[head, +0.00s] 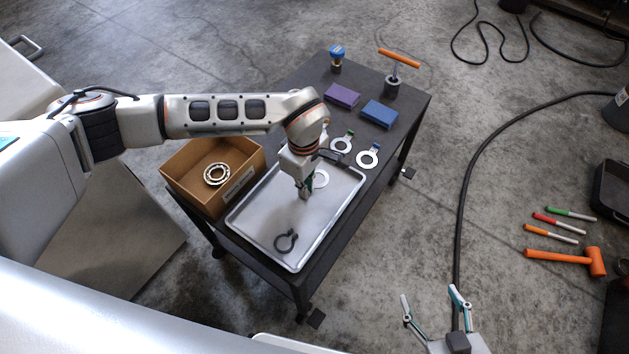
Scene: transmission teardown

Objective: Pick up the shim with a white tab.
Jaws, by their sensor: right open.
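Several flat ring-shaped shims are in the head view. One silver shim (321,179) is at the tray's far part, partly hidden behind my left gripper; its tab cannot be seen. A second shim (341,145) with a green tab lies on the black table beyond the tray. I cannot make out a white tab. My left gripper (305,194) points down over the tray beside the first shim; its fingers are too small to judge. My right gripper (434,302) is open and empty, low in the view, away from the table.
The metal tray (251,222) holds a black snap ring (286,241). A cardboard box (190,178) with a bearing (216,174) stands left. Purple (342,96) and blue (380,114) blocks and an orange-handled tool (398,59) are at the back. An orange mallet (570,259) lies right.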

